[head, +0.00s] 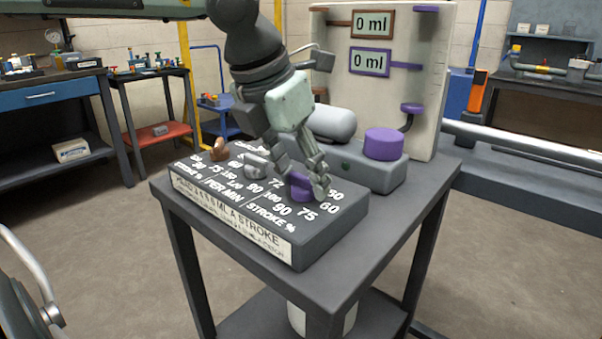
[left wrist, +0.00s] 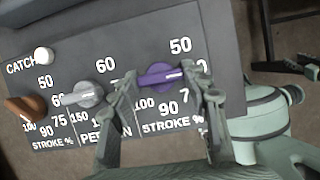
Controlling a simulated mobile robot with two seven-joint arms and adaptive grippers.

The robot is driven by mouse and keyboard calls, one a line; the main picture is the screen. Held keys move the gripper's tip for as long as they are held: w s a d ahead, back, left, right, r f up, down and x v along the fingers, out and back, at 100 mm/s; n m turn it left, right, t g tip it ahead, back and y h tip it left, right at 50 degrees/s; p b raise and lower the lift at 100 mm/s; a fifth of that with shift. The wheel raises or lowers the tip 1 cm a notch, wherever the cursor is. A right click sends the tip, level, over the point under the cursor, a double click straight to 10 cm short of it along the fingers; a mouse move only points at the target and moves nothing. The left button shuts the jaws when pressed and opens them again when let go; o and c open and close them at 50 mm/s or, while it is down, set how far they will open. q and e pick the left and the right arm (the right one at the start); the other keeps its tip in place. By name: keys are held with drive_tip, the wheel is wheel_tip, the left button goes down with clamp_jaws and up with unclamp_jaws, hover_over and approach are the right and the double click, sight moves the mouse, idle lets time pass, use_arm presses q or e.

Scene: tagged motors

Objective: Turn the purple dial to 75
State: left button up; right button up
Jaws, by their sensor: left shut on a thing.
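The purple dial (head: 301,187) sits on the sloped dark dosing panel (head: 330,233), at its right end. In the left wrist view the dial (left wrist: 158,77) is a bar-shaped knob, and its white mark lies on the right side, toward the partly covered 60. The 75 is partly hidden there by a finger; the head view shows it below the dial. My left gripper (head: 311,188) is shut on the dial from above; in the left wrist view its fingers (left wrist: 170,88) stand at both ends of the knob. My right gripper is not in view.
A grey dial (left wrist: 87,94) and a brown dial (left wrist: 25,108) stand left on the same panel, with a white knob (left wrist: 44,55). Behind are a pump with a purple cap (head: 384,143) and a board (head: 432,55) whose two displays read 0 ml.

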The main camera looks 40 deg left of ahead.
use_arm(q)
drive_tip(key=shift+m, duration=0.5)
drive_tip(key=shift+m+h+b, duration=0.3)
drive_tip(key=shift+m+h, duration=0.2)
drive_tip(key=shift+m, duration=0.2)
drive_tip(key=shift+a+m+h, duration=0.15)
drive_tip(key=shift+m+h, duration=0.35)
drive_tip(key=shift+m, duration=0.7)
drive_tip(key=shift+w+r+m+g+h+p, duration=0.1)
drive_tip(key=shift+m+g+h+p, duration=0.3)
drive_tip(key=shift+m, duration=0.7)
drive_tip(key=shift+m+g+p, duration=0.3)
drive_tip(key=shift+m+p, duration=0.1)
drive_tip(key=shift+m, duration=0.3)
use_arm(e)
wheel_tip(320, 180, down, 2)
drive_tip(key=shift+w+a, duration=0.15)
use_arm(q)
drive_tip(key=o, duration=1.2)
drive_tip(key=shift+c, duration=0.2)
